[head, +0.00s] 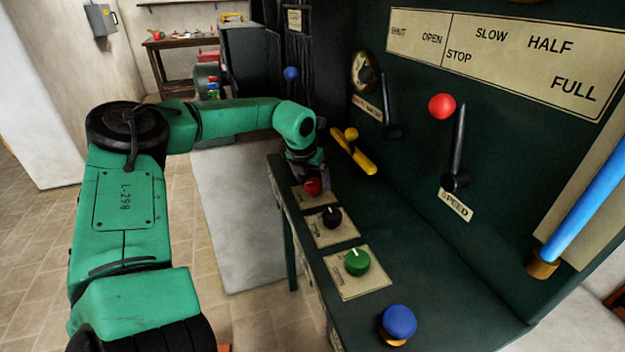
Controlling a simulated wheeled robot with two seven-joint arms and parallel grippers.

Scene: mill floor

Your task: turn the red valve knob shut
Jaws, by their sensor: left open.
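The red knob (312,187) sits on a cream plate on the dark green ledge, the farthest in a row of knobs. It shows a pale pointer line on top. My left gripper (309,170) is open, at the end of the green arm that reaches in from the left. It is right at the red knob and partly overlaps its far side in the picture. I cannot tell whether the fingers touch the knob. My right gripper is out of view.
Nearer on the ledge are a black knob (331,217), a green knob (357,262) and a blue knob (399,321).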

